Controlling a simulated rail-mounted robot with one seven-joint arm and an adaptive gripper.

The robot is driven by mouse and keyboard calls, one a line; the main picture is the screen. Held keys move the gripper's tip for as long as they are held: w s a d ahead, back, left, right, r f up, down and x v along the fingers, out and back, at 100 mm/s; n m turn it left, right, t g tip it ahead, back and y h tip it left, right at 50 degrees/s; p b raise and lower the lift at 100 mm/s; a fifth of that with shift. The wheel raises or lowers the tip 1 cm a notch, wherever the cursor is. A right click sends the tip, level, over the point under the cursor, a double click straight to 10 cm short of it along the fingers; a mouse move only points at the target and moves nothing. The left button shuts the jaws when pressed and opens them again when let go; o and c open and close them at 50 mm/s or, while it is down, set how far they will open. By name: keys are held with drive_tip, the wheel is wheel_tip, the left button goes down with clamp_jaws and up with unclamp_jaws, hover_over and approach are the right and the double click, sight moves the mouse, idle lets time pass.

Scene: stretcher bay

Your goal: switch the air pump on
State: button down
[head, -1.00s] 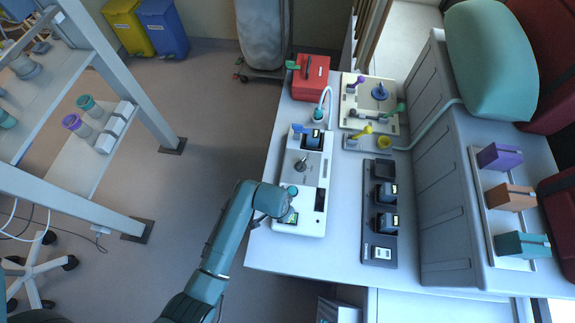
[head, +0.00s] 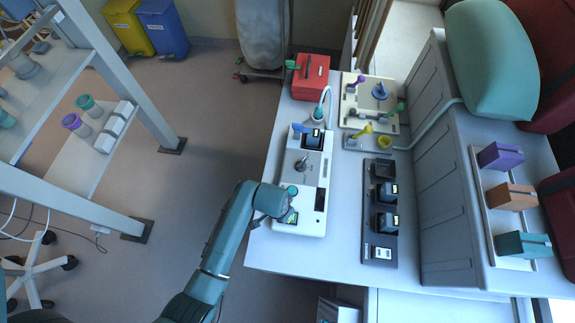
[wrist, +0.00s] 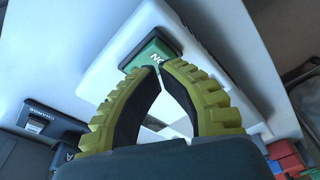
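A long white unit (head: 312,185), seemingly the air pump, lies on the table in the head view, with a grey knob (head: 301,164) on top. Near its front end is a green switch (head: 291,218). In the wrist view the green switch (wrist: 148,52) bears the letters "ON" on a white casing (wrist: 205,50). My gripper (wrist: 161,66) is shut and empty, its yellow-ribbed fingertips together at the switch's near edge. I cannot tell whether they touch it. In the head view my gripper (head: 268,216) is at the unit's front left, partly hidden by my arm.
A dark strip with black modules (head: 380,215) lies right of the unit. A beige board with coloured valves (head: 370,104) and a red box (head: 310,77) stand behind. A grey case (head: 440,190) bounds the table's right side. A bare table patch lies in front.

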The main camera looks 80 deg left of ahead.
drive_tip(key=shift+f+b, duration=0.9)
drive_tip(key=shift+f, duration=0.65)
idle(0.4)
wheel_tip(320, 180, up, 7)
drive_tip(key=p, duration=0.7)
drive_tip(key=shift+r+p, duration=0.15)
drive_tip(key=shift+p, duration=0.2)
drive_tip(key=shift+w, duration=0.1)
